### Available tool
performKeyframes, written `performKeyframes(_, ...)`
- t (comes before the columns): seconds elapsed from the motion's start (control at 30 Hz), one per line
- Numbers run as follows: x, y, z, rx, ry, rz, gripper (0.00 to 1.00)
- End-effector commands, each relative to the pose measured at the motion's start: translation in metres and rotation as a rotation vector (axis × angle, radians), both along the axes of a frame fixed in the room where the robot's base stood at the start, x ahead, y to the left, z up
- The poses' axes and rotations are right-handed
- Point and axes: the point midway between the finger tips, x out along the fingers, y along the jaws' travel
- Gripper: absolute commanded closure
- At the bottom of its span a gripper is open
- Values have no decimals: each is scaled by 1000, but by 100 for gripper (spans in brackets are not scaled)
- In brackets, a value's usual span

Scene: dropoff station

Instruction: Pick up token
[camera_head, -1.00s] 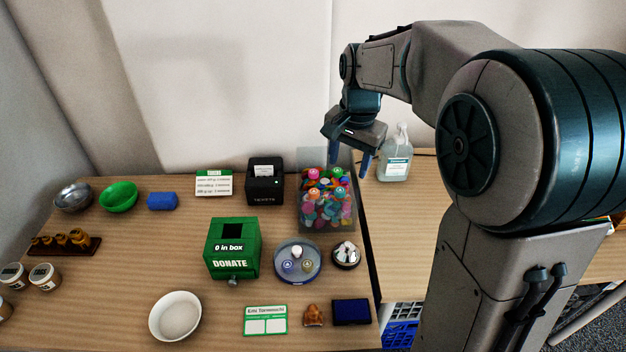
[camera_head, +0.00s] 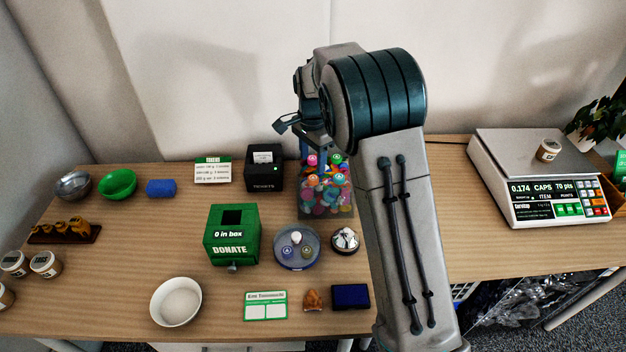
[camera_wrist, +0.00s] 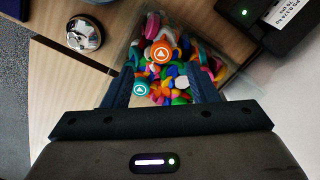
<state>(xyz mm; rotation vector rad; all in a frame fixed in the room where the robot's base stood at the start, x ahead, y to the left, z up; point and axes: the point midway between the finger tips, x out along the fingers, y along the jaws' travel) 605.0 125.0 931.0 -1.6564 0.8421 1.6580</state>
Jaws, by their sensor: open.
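A clear bin of multicoloured caps (camera_head: 326,206) stands near the back of the table, partly hidden by my arm. Round discs with a triangle mark lie on top of the caps. In the wrist view an orange disc (camera_wrist: 161,52) and a teal disc (camera_wrist: 141,86) show between my fingers. A round tray (camera_head: 280,259) in front of the bin also holds small marked discs; I cannot tell which disc is the token. My gripper (camera_wrist: 160,68) is open above the bin, with nothing held between its fingers. In the head view the arm hides most of it.
A green donate box (camera_head: 232,235) reading "0 in box" stands left of the tray. A black printer (camera_head: 264,168) stands beside the bin. A scale (camera_head: 545,180) with a jar sits on the right table.

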Motion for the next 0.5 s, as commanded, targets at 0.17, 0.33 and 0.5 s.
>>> performKeyframes(0.17, 0, 0, -13, -1, 1, 0, 47)
performKeyframes(0.33, 2, -1, -33, -2, 4, 0, 47)
performKeyframes(0.5, 3, -1, -57, 0, 2, 2, 47)
